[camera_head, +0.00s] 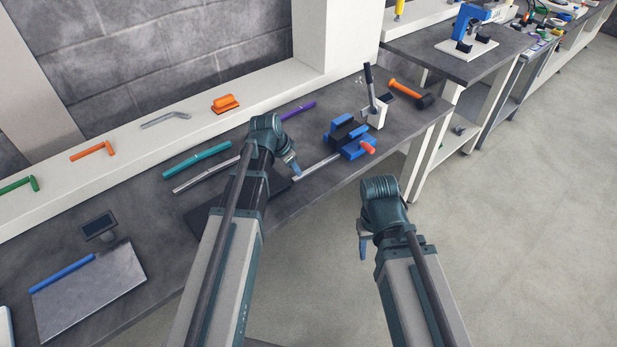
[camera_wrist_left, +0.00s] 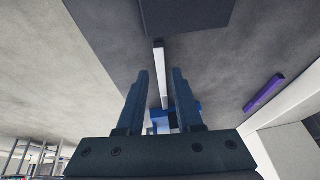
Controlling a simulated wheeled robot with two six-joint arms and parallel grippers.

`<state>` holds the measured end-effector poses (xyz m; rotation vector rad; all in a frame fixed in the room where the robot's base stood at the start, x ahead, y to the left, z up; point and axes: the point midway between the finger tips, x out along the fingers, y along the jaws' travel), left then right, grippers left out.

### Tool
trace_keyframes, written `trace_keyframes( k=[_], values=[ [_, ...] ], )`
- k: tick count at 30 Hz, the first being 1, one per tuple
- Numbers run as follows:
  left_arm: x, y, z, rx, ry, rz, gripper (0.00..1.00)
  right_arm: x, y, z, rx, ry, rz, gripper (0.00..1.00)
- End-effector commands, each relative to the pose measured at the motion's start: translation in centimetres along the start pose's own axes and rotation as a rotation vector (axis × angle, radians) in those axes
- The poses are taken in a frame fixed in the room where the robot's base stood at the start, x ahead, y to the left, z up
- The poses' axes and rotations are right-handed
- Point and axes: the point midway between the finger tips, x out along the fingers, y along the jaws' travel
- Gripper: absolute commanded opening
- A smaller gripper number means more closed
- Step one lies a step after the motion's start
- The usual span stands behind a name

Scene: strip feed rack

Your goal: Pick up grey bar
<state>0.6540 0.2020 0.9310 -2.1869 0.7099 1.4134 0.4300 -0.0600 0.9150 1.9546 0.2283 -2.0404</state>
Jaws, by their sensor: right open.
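A light grey bar (camera_head: 318,166) sticks out from the blue vise (camera_head: 358,149) over the dark table, its near end by my left gripper. Another light grey bar (camera_head: 205,175) lies further left, partly behind my left arm. My left gripper (camera_head: 293,168) points down near the first bar's end. In the left wrist view its fingers (camera_wrist_left: 160,72) are apart, with the grey bar (camera_wrist_left: 159,60) in line with the gap, running toward the blue vise (camera_wrist_left: 188,112). I see no contact. My right gripper (camera_head: 363,247) is open and empty, in front of the table.
A teal bar (camera_head: 197,160) and a purple bar (camera_head: 298,111) lie on the table. A dark mat (camera_head: 208,218) is partly under my left arm. The floor at right is clear.

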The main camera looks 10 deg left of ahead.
Motion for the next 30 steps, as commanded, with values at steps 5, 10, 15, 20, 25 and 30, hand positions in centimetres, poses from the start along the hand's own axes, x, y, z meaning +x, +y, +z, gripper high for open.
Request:
trace_keyframes(
  k=[5, 10, 15, 20, 25, 30],
  values=[
    [0.4, 0.0, 0.0, 0.000, 0.000, 0.000, 0.35, 0.3, 0.0, 0.0, 0.000, 0.000, 0.000, 0.50],
    [2.1, 0.0, 0.3, 0.001, 0.000, 0.000, 0.35, 2.0, -0.2, -0.1, 0.000, 0.000, 0.000, 0.50],
    [4.4, 0.0, 0.4, 0.001, 0.000, 0.000, 0.35, 4.2, -0.4, -0.2, 0.000, 0.000, 0.000, 0.50],
    [5.3, 0.0, 0.3, 0.002, 0.000, 0.000, 0.35, 5.0, -0.5, -0.3, 0.000, 0.000, 0.000, 0.50],
    [5.1, 0.0, 0.2, 0.001, 0.000, 0.000, 0.35, 4.7, -0.5, -0.3, 0.000, 0.000, 0.000, 0.50],
    [5.1, 0.0, 0.2, 0.001, 0.000, 0.000, 0.12, 4.7, -0.5, -0.3, 0.000, 0.000, 0.000, 0.50]
  ],
)
